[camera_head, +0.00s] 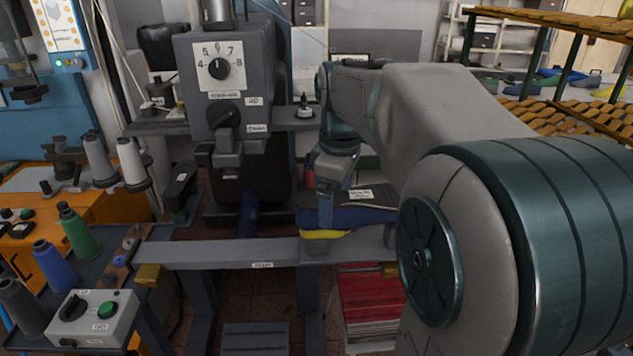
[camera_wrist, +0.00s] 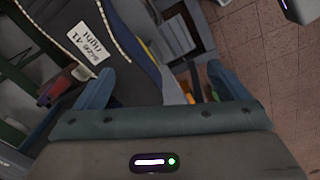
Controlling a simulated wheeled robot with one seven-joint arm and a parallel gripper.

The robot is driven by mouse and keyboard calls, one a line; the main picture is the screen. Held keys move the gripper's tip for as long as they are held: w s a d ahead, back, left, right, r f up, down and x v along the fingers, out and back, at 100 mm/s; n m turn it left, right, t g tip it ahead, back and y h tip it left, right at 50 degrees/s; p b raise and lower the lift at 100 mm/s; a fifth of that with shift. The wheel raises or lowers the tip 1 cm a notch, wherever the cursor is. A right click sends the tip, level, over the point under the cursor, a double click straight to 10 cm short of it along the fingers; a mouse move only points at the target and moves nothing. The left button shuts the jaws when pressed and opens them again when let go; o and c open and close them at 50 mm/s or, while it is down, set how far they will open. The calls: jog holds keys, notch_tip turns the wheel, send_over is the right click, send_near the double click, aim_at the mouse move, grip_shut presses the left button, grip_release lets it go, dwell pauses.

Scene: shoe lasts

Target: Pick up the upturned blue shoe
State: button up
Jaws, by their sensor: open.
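A blue shoe (camera_head: 362,217) with a white label on its dark top rests by the grey bench rail, a yellow part below its left end. My gripper (camera_head: 325,222) is at its left part, pointing down, and hides some of it. In the wrist view the dark shoe body (camera_wrist: 132,82) lies between the two spread fingers of my gripper (camera_wrist: 160,80). Its label reads "size 41 right". The fingers are open; whether either touches the shoe I cannot tell.
A grey machine with a dial (camera_head: 222,88) stands behind to the left. The grey rail (camera_head: 220,254) crosses in front. Thread cones and a control box (camera_head: 90,318) are at lower left. A red stack (camera_head: 370,300) sits below. A shoe rack (camera_head: 570,115) stands at right.

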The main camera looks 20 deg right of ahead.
aim_at(351, 196)
jog(key=w+d+r+n, duration=0.1)
jog(key=d, duration=0.1)
jog(key=w+d+r+n, duration=0.1)
jog(key=w+n, duration=0.1)
jog(key=w+d+r+n+g, duration=0.1)
jog(key=w+d+r+n, duration=0.1)
jog(key=shift+w+d+p, duration=0.15)
jog(key=shift+d+p, duration=0.2)
jog(key=shift+p, duration=0.05)
notch_tip(351, 196, down, 8)
jog(key=shift+f, duration=0.1)
jog(key=f, duration=0.2)
jog(key=d+f, duration=0.1)
jog(key=f, duration=0.1)
jog(key=shift+f, duration=0.65)
jog(key=c, duration=1.3)
jog(key=shift+r, duration=0.1)
jog(key=c, duration=0.4)
jog(key=shift+r, duration=0.15)
jog(key=shift+c, duration=0.2)
